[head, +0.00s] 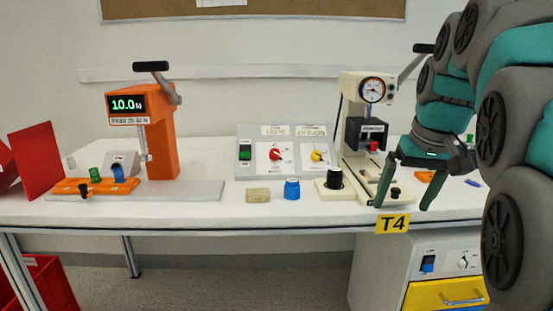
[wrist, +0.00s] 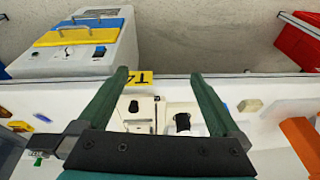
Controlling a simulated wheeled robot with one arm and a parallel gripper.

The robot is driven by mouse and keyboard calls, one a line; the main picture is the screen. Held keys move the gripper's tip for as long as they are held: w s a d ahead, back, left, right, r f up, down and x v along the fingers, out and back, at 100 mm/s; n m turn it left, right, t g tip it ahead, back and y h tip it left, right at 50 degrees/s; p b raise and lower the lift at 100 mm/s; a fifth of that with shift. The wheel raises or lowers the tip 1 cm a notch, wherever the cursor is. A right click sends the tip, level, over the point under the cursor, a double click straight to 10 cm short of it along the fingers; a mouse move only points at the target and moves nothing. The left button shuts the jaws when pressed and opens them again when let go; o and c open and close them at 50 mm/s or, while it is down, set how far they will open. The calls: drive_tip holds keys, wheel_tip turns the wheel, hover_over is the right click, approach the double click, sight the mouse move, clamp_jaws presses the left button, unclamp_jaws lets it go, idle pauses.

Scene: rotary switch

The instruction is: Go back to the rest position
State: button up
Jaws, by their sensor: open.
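My gripper (head: 404,206) hangs at the right over the front part of the white table (head: 235,213), in front of the gauge press. Its two green fingers are apart with nothing between them. In the wrist view my gripper (wrist: 175,82) is also open and empty, with its fingers reaching toward the table's front edge and the yellow T4 label (wrist: 145,78). The rotary switch panel (head: 245,160), with a red knob (head: 275,154) and a yellow knob (head: 317,155), stands at the back middle of the table, left of my gripper and apart from it.
The gauge press (head: 371,110) stands close behind my gripper. An orange tester (head: 160,130) reading 10.0 stands at the left. A blue knob (head: 292,189), a tan block (head: 257,195) and a black knob (head: 334,178) sit near the front. A cabinet (head: 385,270) stands below the table.

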drive_tip(key=s+a+f+g, duration=0.1)
drive_tip(key=s+a+f, duration=0.2)
drive_tip(key=s+f, duration=0.5)
drive_tip(key=s+a+f+g, duration=0.2)
drive_tip(key=s+f, duration=0.7)
drive_tip(key=s, duration=0.1)
drive_tip(key=s+a+f+g, duration=0.2)
drive_tip(key=s+a+f, duration=0.1)
drive_tip(key=s+f, duration=0.6)
drive_tip(key=shift+s+a+n+h, duration=0.3)
drive_tip(key=shift+s+h, duration=0.1)
drive_tip(key=shift+s, duration=0.15)
